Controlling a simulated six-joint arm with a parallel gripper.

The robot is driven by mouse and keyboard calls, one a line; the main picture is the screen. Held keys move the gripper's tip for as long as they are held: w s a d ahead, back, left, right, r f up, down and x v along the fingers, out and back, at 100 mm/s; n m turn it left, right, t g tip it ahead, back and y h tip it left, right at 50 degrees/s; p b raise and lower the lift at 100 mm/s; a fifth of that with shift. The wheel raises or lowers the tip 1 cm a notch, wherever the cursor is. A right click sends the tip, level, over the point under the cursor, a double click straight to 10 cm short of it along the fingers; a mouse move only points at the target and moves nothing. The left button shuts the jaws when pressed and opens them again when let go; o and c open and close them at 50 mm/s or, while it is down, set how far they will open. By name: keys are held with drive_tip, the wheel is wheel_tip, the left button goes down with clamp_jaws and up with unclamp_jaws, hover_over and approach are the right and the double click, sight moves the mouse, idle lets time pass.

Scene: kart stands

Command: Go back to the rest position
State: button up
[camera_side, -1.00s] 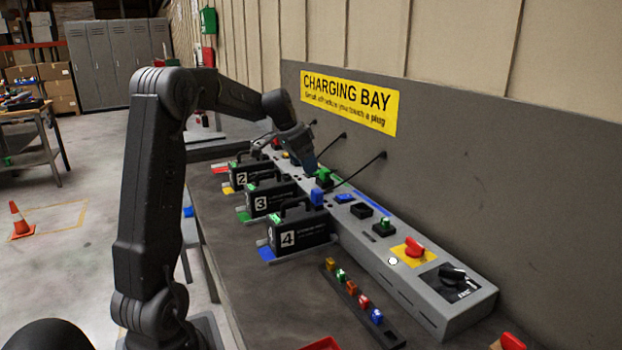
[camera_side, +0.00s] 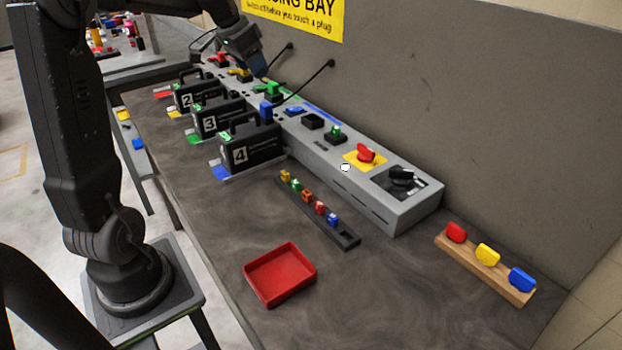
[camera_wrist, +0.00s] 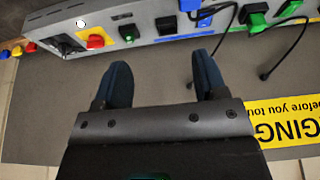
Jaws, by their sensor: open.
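My gripper (camera_side: 256,66) hangs above the back part of the grey charging console (camera_side: 375,188), close to a green plug (camera_side: 274,91). In the wrist view my gripper (camera_wrist: 162,80) has its two dark blue fingers spread apart with nothing between them. Beyond the fingers the wrist view shows the console front with a blue plug (camera_wrist: 189,5) and a green plug (camera_wrist: 252,12). Black battery boxes marked 2 (camera_side: 186,100), 3 (camera_side: 210,124) and 4 (camera_side: 240,156) stand along the console's left side.
Thin black cables (camera_side: 308,80) arch from the wall to the console. A red tray (camera_side: 280,274), a dark rack of small coloured pieces (camera_side: 342,240) and a wooden block with three coloured knobs (camera_side: 490,270) sit on the bench. The bench front around the tray is mostly clear.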

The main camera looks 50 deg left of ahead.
drive_tip(key=s+d+r, duration=0.1)
drive_tip(key=s+d, duration=0.2)
drive_tip(key=d, duration=0.5)
drive_tip(key=s+d+r, duration=0.1)
drive_tip(key=s+d, duration=0.2)
drive_tip(key=d, duration=0.6)
drive_tip(key=s+d+f, duration=0.2)
drive_tip(key=s+d, duration=0.3)
drive_tip(key=s, duration=0.1)
drive_tip(key=s+d+f+t, duration=0.1)
drive_tip(key=s+d+f, duration=0.2)
drive_tip(key=s+d, duration=0.3)
drive_tip(key=shift+s+f, duration=0.2)
drive_tip(key=shift+f, duration=0.05)
